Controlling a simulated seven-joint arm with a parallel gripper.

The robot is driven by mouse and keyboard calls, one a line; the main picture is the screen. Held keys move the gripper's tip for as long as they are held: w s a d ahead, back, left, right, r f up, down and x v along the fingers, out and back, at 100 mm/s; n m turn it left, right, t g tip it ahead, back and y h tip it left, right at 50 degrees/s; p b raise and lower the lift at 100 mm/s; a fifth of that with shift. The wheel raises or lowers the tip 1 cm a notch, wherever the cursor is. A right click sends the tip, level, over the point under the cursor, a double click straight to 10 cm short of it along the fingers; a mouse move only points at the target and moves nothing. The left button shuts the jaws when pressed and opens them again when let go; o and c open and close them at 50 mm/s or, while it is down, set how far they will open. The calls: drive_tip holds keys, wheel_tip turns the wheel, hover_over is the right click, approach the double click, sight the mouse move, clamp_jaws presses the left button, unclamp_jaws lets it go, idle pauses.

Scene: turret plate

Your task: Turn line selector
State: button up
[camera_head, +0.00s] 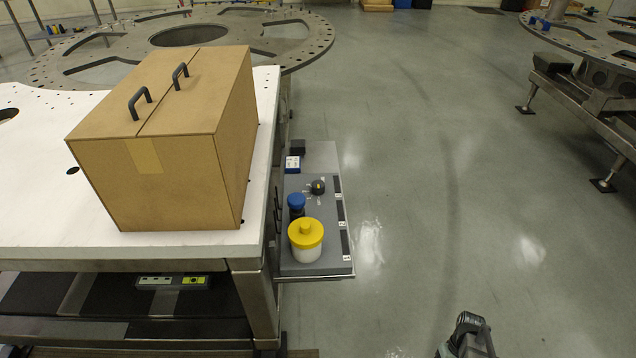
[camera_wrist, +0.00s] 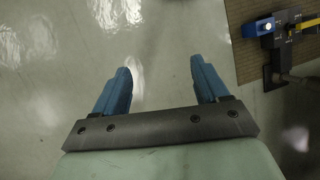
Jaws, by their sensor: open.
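The line selector appears to be the small dark round knob (camera_head: 318,187) with a yellow mark, on the grey side panel (camera_head: 330,262) at the table's right edge in the head view. Its exact setting is too small to read. My gripper (camera_wrist: 162,80) shows in the wrist view with its two blue fingers spread apart and nothing between them, above the bare floor. Part of my arm shows at the bottom of the head view, right of the panel and well apart from it. The knob does not show clearly in the wrist view.
A large cardboard box (camera_head: 165,180) stands on the white table (camera_head: 30,215). Floor right of the panel is clear.

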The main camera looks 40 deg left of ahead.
drive_tip(key=w+a+r+n+t, duration=0.1)
drive_tip(key=w+a+r+n, duration=0.25)
drive_tip(key=w+a, duration=0.35)
drive_tip(key=w+a+r+n+t, duration=0.1)
drive_tip(key=w+a+r+n, duration=0.1)
drive_tip(key=w+a+r, duration=0.5)
drive_tip(key=n+t+y, duration=0.1)
drive_tip(key=n+t, duration=0.1)
drive_tip(key=n, duration=1)
approach(318, 184)
drive_tip(key=shift+t, duration=0.3)
wheel_tip(318, 184, down, 9)
drive_tip(key=shift+s+d+f, duration=0.1)
drive_tip(key=c, duration=1.1)
